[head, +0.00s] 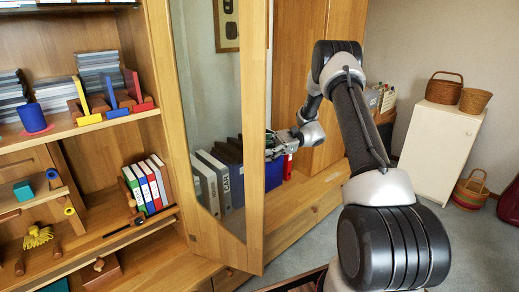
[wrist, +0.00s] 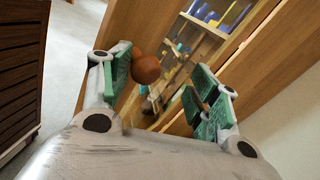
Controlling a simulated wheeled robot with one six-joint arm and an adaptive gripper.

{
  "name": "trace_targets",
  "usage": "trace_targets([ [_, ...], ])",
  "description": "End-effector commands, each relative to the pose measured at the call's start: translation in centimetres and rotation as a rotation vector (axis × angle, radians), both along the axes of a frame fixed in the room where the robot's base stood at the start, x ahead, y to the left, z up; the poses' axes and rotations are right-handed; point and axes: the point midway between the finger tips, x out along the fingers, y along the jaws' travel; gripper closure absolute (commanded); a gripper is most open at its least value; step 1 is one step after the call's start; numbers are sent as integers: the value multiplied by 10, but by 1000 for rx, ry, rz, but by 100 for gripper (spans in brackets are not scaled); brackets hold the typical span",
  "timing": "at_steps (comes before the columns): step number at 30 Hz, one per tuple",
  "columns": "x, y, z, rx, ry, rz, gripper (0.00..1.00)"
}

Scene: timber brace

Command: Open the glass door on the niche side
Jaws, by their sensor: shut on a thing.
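The glass door (head: 253,120), a wooden frame around a tall pane, stands swung out from the cabinet in the head view. Binders show through or behind its pane. My gripper (head: 271,148) is at the door's right edge, about mid-height; the frame hides part of the fingertips. In the wrist view my gripper (wrist: 158,88) has its green-padded fingers on either side of a round brown knob (wrist: 146,68), in front of the door's wood and glass (wrist: 190,45). The jaws are shut on the knob, which lies against the left finger; the contact on the right is unclear.
Open shelves (head: 75,128) with binders, bookends and small coloured objects are at the left. A lower cabinet ledge (head: 300,200) runs under the door. A white cabinet (head: 436,150) with baskets stands at the back right.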

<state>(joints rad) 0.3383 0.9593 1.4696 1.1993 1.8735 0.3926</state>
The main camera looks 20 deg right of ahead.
Motion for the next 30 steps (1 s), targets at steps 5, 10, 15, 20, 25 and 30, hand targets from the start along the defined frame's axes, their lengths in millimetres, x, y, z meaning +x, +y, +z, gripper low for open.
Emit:
trace_targets([
  [5, 1, 1, 0, 0, -2, -3, 49],
  [10, 3, -13, 0, 1, -3, -5, 49],
  [15, 7, -44, 0, 0, -3, -4, 49],
  [20, 10, -66, 0, 1, -1, -2, 49],
  [25, 11, -74, 0, 0, -1, -1, 49],
  [30, 10, -74, 0, 0, 0, -1, 49],
])
